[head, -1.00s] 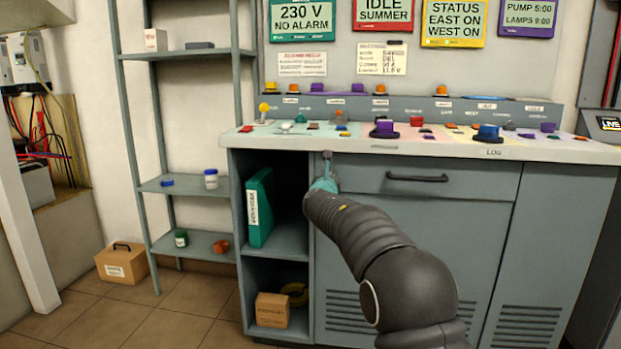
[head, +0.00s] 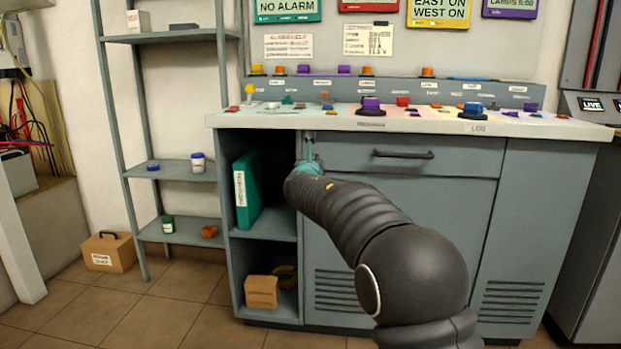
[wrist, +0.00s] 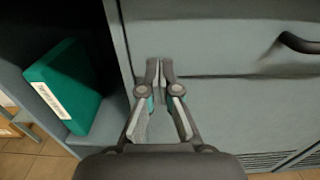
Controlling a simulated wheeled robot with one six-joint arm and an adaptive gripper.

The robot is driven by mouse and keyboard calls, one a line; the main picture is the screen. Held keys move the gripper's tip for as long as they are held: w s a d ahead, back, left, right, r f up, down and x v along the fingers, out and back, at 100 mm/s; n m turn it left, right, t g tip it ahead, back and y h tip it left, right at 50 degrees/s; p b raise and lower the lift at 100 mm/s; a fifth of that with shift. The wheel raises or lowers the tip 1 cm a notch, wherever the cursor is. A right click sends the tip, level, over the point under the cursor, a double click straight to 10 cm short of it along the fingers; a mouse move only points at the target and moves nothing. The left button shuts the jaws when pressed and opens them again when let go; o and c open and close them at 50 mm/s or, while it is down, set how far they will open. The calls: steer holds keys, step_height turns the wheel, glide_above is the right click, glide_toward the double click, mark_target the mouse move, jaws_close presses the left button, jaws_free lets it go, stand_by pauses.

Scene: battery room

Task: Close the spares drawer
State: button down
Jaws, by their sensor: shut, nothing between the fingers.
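The drawer (head: 460,160) is the wide grey front with a dark bar handle (head: 403,155), just under the countertop. Its front looks flush or nearly flush with the cabinet; I cannot tell whether a small gap is left. The handle also shows at the upper right of the wrist view (wrist: 300,43). My gripper (head: 309,142) is at the left end of the drawer front, well left of the handle. In the wrist view my gripper (wrist: 161,64) has its fingertips together and empty, against or very near the drawer front's lower left part.
Left of the drawer is an open cubby with a green binder (head: 246,190) and a cardboard box (head: 262,292) below. The countertop (head: 340,122) above carries many small coloured parts. A metal shelf rack (head: 180,172) stands at the left. Tiled floor is clear in front.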

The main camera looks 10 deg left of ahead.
steer(key=s+b, duration=0.1)
steer(key=s, duration=0.7)
steer(key=s+d+f+m+g+h, duration=0.35)
steer(key=d+f+m, duration=0.35)
steer(key=f+m, duration=0.35)
steer(key=s+d+f+m+g+h+p, duration=0.1)
steer(key=s+d+f+m+g, duration=0.15)
steer(key=s+d+m, duration=0.35)
steer(key=s+d+f+m+g+p, duration=0.1)
steer(key=s+d+f+m+g, duration=0.1)
steer(key=s+d+m+g, duration=0.45)
steer(key=s+d+m+g+y+p, duration=0.3)
steer(key=s+m, duration=0.8)
steer(key=s, duration=1.6)
steer(key=s+d+r+m+t+y+p, duration=0.1)
steer(key=s+d+r+m+t+p, duration=0.1)
steer(key=s+d+r+t+p, duration=0.1)
steer(key=shift+s+d+r+p, duration=0.35)
steer(key=shift+s+r, duration=0.4)
steer(key=shift+s, duration=0.15)
